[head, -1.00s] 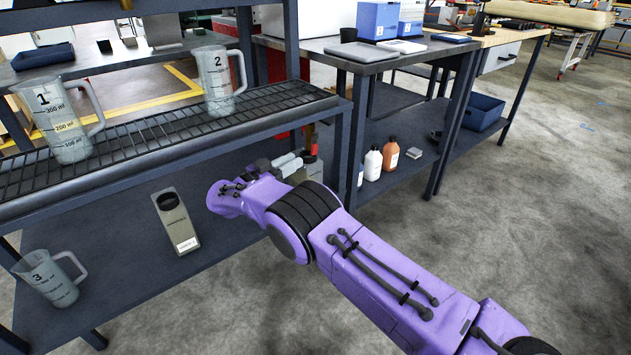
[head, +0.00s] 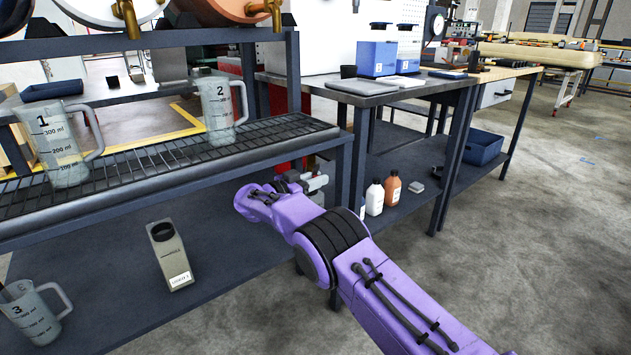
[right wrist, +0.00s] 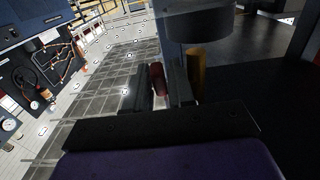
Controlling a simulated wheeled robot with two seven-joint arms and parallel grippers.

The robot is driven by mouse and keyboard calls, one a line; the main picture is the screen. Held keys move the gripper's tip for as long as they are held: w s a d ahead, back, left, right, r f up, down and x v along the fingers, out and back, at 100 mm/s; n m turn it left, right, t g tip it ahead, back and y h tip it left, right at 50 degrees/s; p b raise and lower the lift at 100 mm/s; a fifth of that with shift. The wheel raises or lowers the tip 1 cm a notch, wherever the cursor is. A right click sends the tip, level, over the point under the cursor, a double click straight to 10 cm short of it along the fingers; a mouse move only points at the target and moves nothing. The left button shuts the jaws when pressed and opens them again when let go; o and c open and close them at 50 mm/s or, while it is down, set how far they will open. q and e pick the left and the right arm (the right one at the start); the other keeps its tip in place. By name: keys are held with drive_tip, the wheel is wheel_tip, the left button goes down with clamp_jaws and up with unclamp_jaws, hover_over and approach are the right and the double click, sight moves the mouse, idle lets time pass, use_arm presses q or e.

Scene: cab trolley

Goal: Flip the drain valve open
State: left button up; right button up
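My right gripper (head: 305,182) is just under the right end of the trolley's upper rack in the head view. In the right wrist view its two dark fingers (right wrist: 160,85) stand on either side of a small dark red piece (right wrist: 158,78), which looks like the drain valve's handle. A brass-coloured cylinder (right wrist: 195,70) shows just right of the fingers, under a dark round body (right wrist: 195,22). I cannot tell whether the fingers press on the red piece. The valve cannot be made out in the head view. My left gripper is not in view.
Jugs 1 (head: 58,145) and 2 (head: 219,108) stand on the wire rack (head: 150,160). Jug 3 (head: 35,312) and a grey container (head: 170,255) stand on the lower shelf. Drums with brass taps (head: 130,20) show above. Bottles (head: 374,198) stand under the right bench.

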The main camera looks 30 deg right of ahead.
clamp_jaws()
drive_tip(key=shift+d+f+h, duration=0.1)
drive_tip(key=shift+f+h, duration=0.05)
drive_tip(key=shift+h, duration=0.25)
drive_tip(key=shift+d+f+h+b, duration=0.15)
drive_tip(key=shift+f+h+b, duration=0.05)
drive_tip(key=shift+h+b, duration=0.3)
drive_tip(key=shift+d+r+h+b, duration=0.1)
drive_tip(key=shift+h+b, duration=0.25)
drive_tip(key=shift+h, duration=0.05)
drive_tip(key=shift+r, duration=0.2)
unclamp_jaws()
